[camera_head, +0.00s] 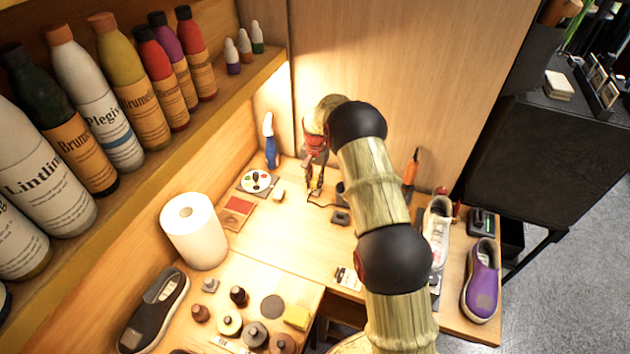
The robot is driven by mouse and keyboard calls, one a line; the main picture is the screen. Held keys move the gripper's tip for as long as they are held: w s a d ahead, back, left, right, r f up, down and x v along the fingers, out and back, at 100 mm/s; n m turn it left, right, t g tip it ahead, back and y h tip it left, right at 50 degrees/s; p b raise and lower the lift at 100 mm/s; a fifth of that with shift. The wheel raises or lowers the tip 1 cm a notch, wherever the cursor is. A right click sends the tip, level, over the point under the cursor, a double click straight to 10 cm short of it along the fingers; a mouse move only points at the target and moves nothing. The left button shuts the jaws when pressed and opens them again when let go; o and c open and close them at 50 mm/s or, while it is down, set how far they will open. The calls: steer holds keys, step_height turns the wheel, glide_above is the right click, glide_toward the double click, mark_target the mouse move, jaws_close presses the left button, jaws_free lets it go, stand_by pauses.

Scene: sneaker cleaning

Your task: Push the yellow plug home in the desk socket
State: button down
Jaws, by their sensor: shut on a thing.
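My gripper (314,190) points down over the back of the wooden desk, near the back wall panel. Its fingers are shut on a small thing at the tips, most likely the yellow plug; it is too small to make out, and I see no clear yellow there. A thin dark cable (322,206) runs on the desk from just below the fingertips to the right. It reaches toward a small dark block (341,218). I cannot tell the desk socket for sure, nor whether the plug touches it. My arm hides part of the desk right of the gripper.
A paper roll (193,230) stands farther left. An orange-handled tool (412,168) and shoes (481,281) are on the right.

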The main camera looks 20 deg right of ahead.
mark_target(315, 179)
steer(key=shift+f, duration=0.15)
steer(key=c, duration=1.7)
jaws_free()
steer(key=shift+o, duration=0.6)
step_height(315, 179, up, 12)
